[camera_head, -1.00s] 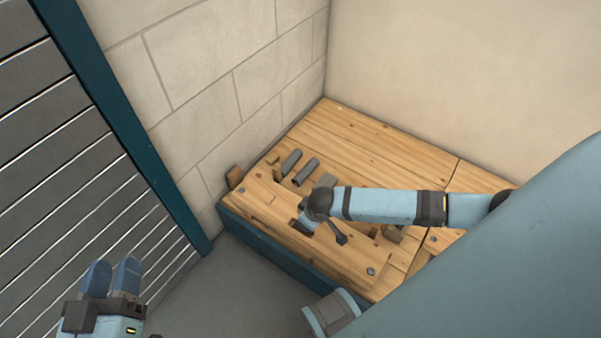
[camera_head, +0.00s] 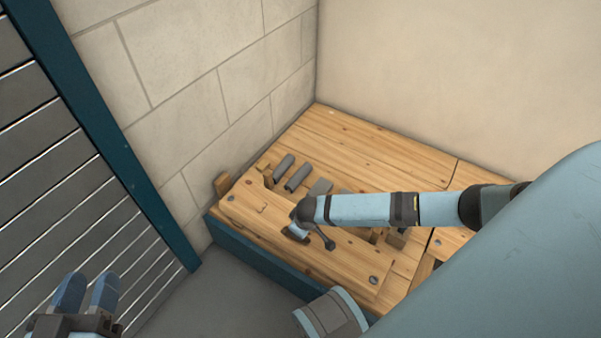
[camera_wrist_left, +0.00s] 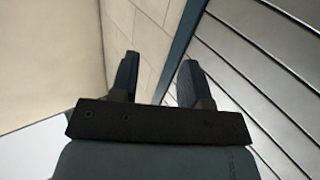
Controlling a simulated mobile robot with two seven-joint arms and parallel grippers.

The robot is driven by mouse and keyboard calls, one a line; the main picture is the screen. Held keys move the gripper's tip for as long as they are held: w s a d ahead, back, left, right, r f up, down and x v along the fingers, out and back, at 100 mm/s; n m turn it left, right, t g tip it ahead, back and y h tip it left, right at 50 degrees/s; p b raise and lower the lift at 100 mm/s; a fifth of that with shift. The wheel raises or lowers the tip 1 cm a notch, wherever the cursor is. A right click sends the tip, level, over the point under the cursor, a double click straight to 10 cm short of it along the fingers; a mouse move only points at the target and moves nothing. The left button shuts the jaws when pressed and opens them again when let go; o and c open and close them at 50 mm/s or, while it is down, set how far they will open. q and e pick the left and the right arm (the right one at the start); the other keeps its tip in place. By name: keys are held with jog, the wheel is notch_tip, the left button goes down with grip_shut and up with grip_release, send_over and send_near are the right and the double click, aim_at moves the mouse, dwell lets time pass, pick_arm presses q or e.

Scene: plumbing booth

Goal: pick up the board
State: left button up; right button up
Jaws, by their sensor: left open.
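The board (camera_head: 340,256) appears to be the long light wooden piece lying flat along the front of the wooden bench, with a round bolt head near each end. My right arm reaches in from the right over the bench. Its dark wrist is above the board, and the right gripper (camera_head: 298,232) points down there, its fingers mostly hidden. I cannot tell whether it touches the board. My left gripper (camera_head: 87,292) is open and empty at the lower left, well away from the bench. It also shows in the left wrist view (camera_wrist_left: 158,80), with nothing between its fingers.
Grey pipe pieces (camera_head: 298,178) and small wooden blocks lie on the bench (camera_head: 390,165) behind the board. A block wall (camera_head: 190,85) stands at the left of the bench. A slatted metal panel (camera_head: 60,190) is beside my left gripper. Grey floor (camera_head: 230,290) is clear in front.

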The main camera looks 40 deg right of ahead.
jog(key=b+x, duration=0.1)
jog(key=x, duration=0.2)
jog(key=shift+a, duration=0.1)
jog(key=shift+w, duration=0.1)
pick_arm(q)
jog(key=shift+w+a+r+m+t, duration=0.1)
jog(key=shift+w+a+m+t, duration=0.25)
jog(key=shift+w+m+t, duration=0.3)
jog(key=shift+s, duration=0.1)
pick_arm(e)
jog(key=shift+c, duration=0.4)
pick_arm(q)
jog(key=shift+g, duration=0.25)
pick_arm(e)
grip_shut()
